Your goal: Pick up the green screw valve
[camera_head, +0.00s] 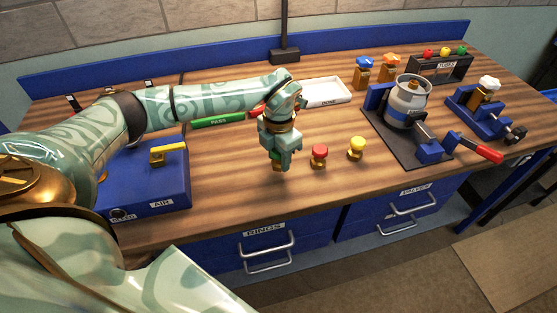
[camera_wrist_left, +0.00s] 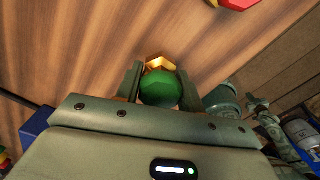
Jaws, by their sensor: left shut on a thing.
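The green screw valve (camera_wrist_left: 160,89) shows in the left wrist view as a green knob with a brass base, between the two fingers of my left gripper (camera_wrist_left: 158,92). My left gripper is shut on it. In the head view my left gripper (camera_head: 279,160) points down at the wooden bench, and only a small brass bit of the valve (camera_head: 277,167) shows below the fingers. The gripper hides the rest of it. I cannot tell whether the valve touches the bench. My right gripper is not in view.
A red valve (camera_head: 319,155) and a yellow valve (camera_head: 356,148) stand just right of my left gripper. A grey canister (camera_head: 408,101) sits in a blue fixture farther right. A white tray (camera_head: 325,92) and a green PASS strip (camera_head: 218,120) lie behind. A blue box (camera_head: 150,190) stands at left.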

